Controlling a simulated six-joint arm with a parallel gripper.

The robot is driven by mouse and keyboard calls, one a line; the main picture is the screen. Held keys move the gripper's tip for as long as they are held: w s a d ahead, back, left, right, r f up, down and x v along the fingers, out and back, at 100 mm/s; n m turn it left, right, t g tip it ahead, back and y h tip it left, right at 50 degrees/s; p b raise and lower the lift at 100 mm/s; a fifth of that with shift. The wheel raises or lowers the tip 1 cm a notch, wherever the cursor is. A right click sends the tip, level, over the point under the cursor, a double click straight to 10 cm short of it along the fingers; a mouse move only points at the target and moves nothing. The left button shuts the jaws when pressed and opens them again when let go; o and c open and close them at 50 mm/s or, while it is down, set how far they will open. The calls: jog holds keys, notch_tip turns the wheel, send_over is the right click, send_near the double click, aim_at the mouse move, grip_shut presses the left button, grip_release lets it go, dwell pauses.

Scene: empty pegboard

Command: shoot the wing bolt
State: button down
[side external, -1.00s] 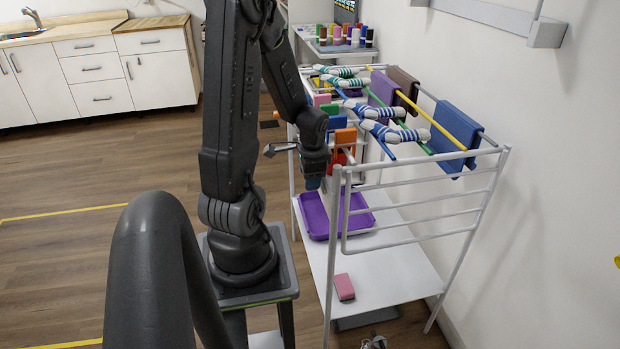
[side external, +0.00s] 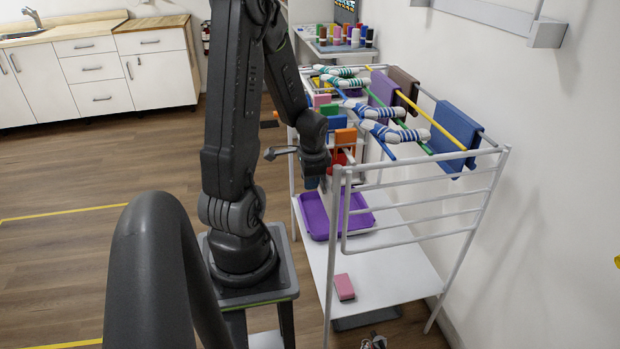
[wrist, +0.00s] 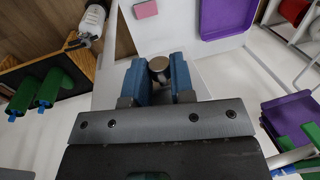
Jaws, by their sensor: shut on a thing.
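My gripper (wrist: 159,72) is shut, its two blue fingers on either side of a round metal piece (wrist: 158,66) with a dull, flat end face. Only that end shows, with no wings in sight, so I cannot tell whether it is the wing bolt. In the side external view my gripper (side external: 313,182) points down beside the near left side of the white rack (side external: 338,215), above the level of its lower shelf. No other wing bolt can be picked out.
A purple tray (side external: 314,218) and a pink block (side external: 344,287) lie on the rack's white lower shelf (side external: 400,275). Striped socks (side external: 395,133) and cloths (side external: 452,140) hang on the rods above. Orange and green pieces stand close to my gripper. Floor left of my arm is clear.

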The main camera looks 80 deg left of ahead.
jog(key=shift+d, duration=1.45)
jog(key=c, duration=1)
grip_release()
jog(key=shift+o, duration=0.2)
notch_tip(320, 180, up, 14)
jog(key=d, duration=0.2)
jog(key=shift+d+f, duration=0.2)
jog(key=shift+d, duration=0.15)
